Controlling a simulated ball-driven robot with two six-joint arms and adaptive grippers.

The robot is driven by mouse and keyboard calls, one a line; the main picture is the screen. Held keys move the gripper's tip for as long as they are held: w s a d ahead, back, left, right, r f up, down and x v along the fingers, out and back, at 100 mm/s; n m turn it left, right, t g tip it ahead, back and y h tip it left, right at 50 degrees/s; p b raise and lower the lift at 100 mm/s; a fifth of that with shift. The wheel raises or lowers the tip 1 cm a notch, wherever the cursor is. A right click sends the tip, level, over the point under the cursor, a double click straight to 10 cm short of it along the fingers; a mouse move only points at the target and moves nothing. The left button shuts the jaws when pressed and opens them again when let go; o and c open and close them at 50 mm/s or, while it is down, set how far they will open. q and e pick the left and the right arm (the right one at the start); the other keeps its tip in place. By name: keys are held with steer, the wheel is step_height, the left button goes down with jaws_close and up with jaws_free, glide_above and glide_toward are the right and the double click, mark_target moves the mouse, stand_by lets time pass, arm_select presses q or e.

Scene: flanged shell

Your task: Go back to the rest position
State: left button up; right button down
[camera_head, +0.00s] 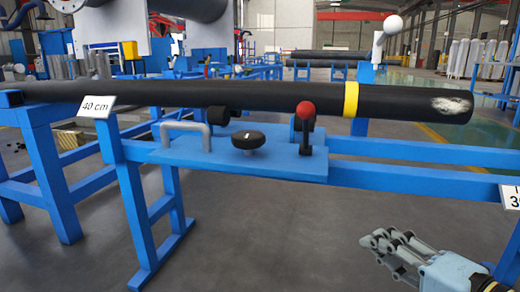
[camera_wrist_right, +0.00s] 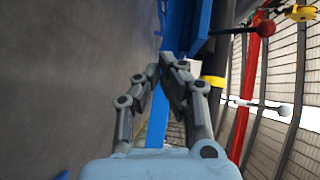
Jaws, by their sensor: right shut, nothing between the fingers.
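My right gripper (camera_head: 380,240) is low at the right of the head view, in free air in front of the blue stand and below its lower rail. It is shut and empty. In the right wrist view its two fingers (camera_wrist_right: 162,65) come together at the tips with nothing between them. My left gripper is in neither view.
A long black pipe (camera_head: 250,97) with a yellow band (camera_head: 351,99) lies across the blue stand (camera_head: 410,180). Its blue panel (camera_head: 200,158) carries a grey handle (camera_head: 186,125), a black knob (camera_head: 248,140) and a red-balled lever (camera_head: 306,110). Grey floor (camera_head: 260,240) is clear below.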

steer(key=s+d+f+n+g+h+p, duration=0.35)
steer(key=s+f+n+p, duration=0.35)
steer(key=s+f, duration=0.5)
steer(key=s+d+f+n+g+h+p, duration=0.35)
steer(key=s+f+n+p, duration=0.3)
steer(key=s, duration=0.95)
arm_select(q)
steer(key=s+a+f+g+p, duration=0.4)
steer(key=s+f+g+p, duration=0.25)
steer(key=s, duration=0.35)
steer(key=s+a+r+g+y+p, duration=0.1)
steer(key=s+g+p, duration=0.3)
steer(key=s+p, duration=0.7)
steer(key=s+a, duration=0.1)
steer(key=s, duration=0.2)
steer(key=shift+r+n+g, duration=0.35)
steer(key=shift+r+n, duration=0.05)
arm_select(e)
steer(key=s+d+g, duration=0.2)
steer(key=s+g, duration=0.1)
steer(key=s, duration=0.6)
steer(key=s+d+m+g, duration=0.1)
steer(key=s+g, duration=0.3)
steer(key=s, duration=0.5)
steer(key=shift+d+f+g, duration=0.3)
steer(key=shift+d+f, duration=0.05)
steer(key=shift+d, duration=0.35)
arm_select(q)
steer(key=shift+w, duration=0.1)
